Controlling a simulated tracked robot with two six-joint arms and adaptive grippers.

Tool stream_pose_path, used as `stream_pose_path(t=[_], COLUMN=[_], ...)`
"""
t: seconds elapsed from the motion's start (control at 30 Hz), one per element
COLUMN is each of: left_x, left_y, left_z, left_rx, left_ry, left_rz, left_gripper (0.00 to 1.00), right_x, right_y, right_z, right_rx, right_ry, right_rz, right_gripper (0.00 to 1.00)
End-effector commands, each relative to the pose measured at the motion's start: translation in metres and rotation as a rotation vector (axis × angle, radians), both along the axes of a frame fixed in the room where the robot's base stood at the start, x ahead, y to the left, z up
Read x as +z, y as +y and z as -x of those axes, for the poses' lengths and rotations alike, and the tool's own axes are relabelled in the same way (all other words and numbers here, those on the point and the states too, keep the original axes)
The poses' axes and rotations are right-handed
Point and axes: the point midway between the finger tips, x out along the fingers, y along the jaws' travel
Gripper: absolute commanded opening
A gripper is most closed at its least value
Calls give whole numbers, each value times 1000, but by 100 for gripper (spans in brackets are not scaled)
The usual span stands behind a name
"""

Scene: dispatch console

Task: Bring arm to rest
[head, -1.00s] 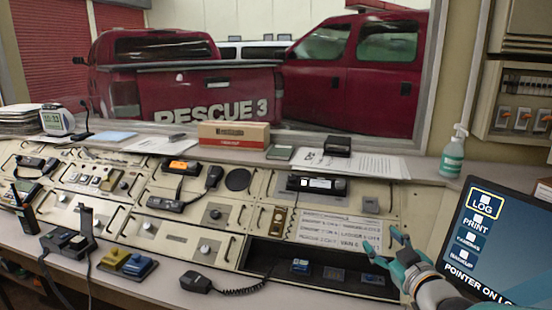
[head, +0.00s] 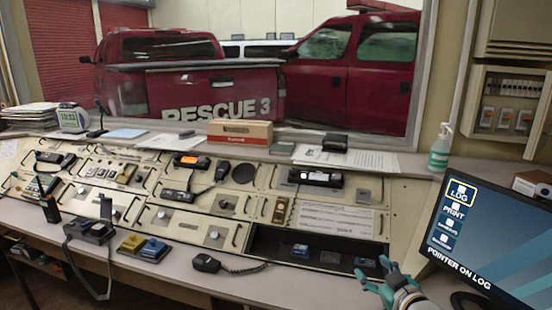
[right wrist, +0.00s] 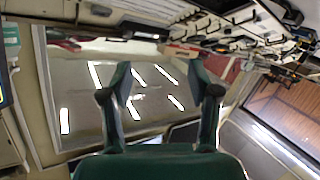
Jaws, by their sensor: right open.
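My right gripper (head: 386,280) is at the lower right of the head view, in front of the right end of the dark tray recess and left of the monitor. Its green fingers also show in the right wrist view (right wrist: 160,100), spread apart with nothing between them. It appears raised above the desk and touches nothing that I can see. My left gripper does not show in the head view.
The monitor (head: 490,240) stands close on the right, reading "POINTER ON LOG". The sloped console (head: 215,205) fills the middle. A hand microphone (head: 206,263) lies on the desk. A sanitizer bottle (head: 440,150) stands on the ledge. The front desk strip (head: 310,290) is mostly clear.

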Motion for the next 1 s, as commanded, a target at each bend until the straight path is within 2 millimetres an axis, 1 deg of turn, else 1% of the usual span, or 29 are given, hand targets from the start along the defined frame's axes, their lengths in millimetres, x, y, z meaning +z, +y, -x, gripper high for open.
stream_pose_path(t=[0.03,0.17,0.2,0.27,0.3,0.37,0.4,0.47,0.5,0.57,0.6,0.67,0.7,0.8,0.9,0.93,1.0], left_x=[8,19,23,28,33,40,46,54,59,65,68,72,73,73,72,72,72], left_y=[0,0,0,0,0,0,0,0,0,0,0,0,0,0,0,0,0], left_z=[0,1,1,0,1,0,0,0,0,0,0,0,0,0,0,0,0], left_rx=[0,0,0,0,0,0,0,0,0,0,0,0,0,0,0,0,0], left_ry=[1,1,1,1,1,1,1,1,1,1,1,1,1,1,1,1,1], left_rz=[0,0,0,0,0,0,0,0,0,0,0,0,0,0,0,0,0], left_gripper=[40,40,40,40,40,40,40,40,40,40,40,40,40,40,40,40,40], right_x=[-12,-54,-68,-91,-109,-137,-158,-190,-210,-236,-250,-267,-276,-290,-292,-292,-293], right_y=[5,18,23,30,36,45,52,63,71,81,88,95,99,106,107,107,108], right_z=[2,13,17,28,37,55,71,101,125,161,186,222,244,291,321,327,330], right_rx=[7,17,20,21,21,19,14,0,-13,-39,-60,-96,-123,-195,-282,-310,-352], right_ry=[40,152,192,262,317,413,489,615,707,838,923,1043,1115,1266,1368,1392,1416], right_rz=[-8,-35,-46,-67,-85,-116,-139,-181,-210,-252,-278,-314,-337,-384,-431,-446,-474], right_gripper=[61,61,61,61,61,61,61,61,61,61,61,61,61,61,61,61,61])
